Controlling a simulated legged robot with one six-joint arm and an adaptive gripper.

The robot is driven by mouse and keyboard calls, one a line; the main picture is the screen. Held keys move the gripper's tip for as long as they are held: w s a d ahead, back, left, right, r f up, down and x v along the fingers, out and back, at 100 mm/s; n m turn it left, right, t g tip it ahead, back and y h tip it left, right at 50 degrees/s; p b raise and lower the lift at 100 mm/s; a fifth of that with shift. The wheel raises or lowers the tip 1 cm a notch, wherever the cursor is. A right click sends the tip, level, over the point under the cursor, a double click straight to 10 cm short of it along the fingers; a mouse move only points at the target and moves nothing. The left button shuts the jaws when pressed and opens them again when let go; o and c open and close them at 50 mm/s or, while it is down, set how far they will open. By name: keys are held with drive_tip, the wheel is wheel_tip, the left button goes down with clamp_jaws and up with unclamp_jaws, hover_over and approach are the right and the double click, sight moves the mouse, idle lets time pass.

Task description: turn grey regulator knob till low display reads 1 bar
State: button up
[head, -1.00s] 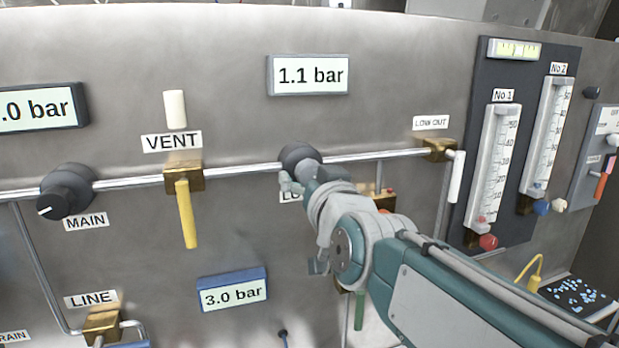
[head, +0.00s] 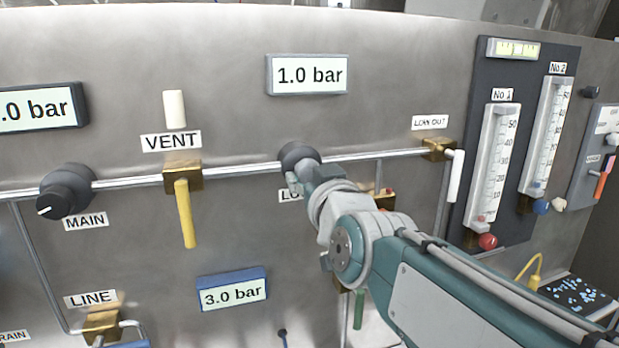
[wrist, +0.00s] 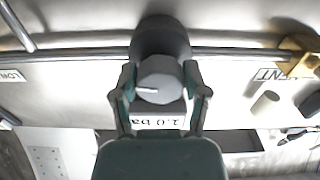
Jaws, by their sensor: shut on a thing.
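The grey regulator knob (wrist: 158,78) sits between my gripper's two fingers (wrist: 160,92) in the wrist view, one finger on each side. The fingers are shut on it. Its pale pointer line points left in that view. In the head view the dark regulator body (head: 298,156) shows on the pipe, and my gripper (head: 296,180) hides most of the knob and part of the label below. The display above it (head: 308,75) reads 1.0 bar; it also shows partly, upside down, in the wrist view (wrist: 160,122).
The black MAIN knob (head: 66,191) and the yellow VENT lever (head: 185,212) are to the left. A blue-framed display (head: 233,290) reads 3.0 bar. The brass LOW OUT valve (head: 440,150) has a white lever. Two flow tubes (head: 497,165) stand at the right.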

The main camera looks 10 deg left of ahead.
drive_tip(key=o, duration=1.1)
drive_tip(key=shift+a, duration=0.1)
drive_tip(key=shift+o, duration=0.2)
drive_tip(key=v, duration=1.2)
drive_tip(key=shift+f, duration=0.2)
drive_tip(key=s+d+f+m+g+h, duration=0.2)
drive_tip(key=s+d+f+g+h, duration=0.1)
drive_tip(key=d+f, duration=0.4)
drive_tip(key=s+d+f+m+g+h, duration=0.2)
drive_tip(key=s+d+f+g+h, duration=0.1)
drive_tip(key=d+f, duration=0.4)
drive_tip(key=s+d+f+m+g+h, duration=0.2)
drive_tip(key=s+d+f+g+h, duration=0.1)
drive_tip(key=d+f, duration=0.4)
wheel_tip(320, 180, down, 4)
drive_tip(key=shift+r+m+g, duration=0.1)
drive_tip(key=shift+m+g, duration=0.3)
